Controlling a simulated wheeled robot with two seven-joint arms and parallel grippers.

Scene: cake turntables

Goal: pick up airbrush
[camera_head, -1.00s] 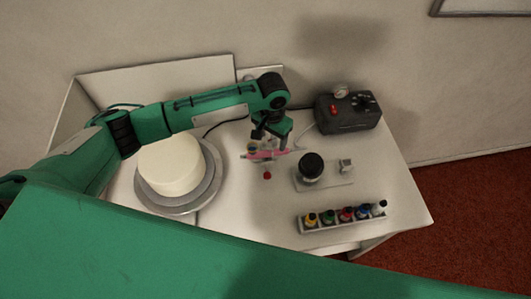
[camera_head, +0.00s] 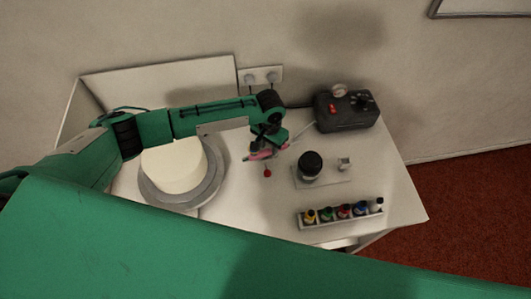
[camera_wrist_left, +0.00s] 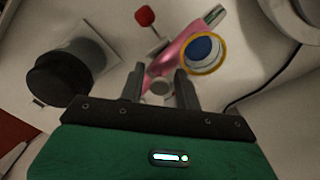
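The pink airbrush (camera_head: 264,151) is at the middle of the table, tilted, under my left gripper (camera_head: 268,144). In the left wrist view the airbrush (camera_wrist_left: 177,50) has a silver tip and a blue cup with a yellow rim. The exact contact is partly hidden. A red knob on a thin stem (camera_head: 267,174) stands just in front of the airbrush. My right gripper is in neither view.
A white cake (camera_head: 174,167) on a grey turntable (camera_head: 159,200) stands left. A black jar (camera_head: 311,162) is on a pale plate to the right. A dark compressor (camera_head: 347,112) stands at the back right. A rack of several paint bottles (camera_head: 341,218) is at the front right.

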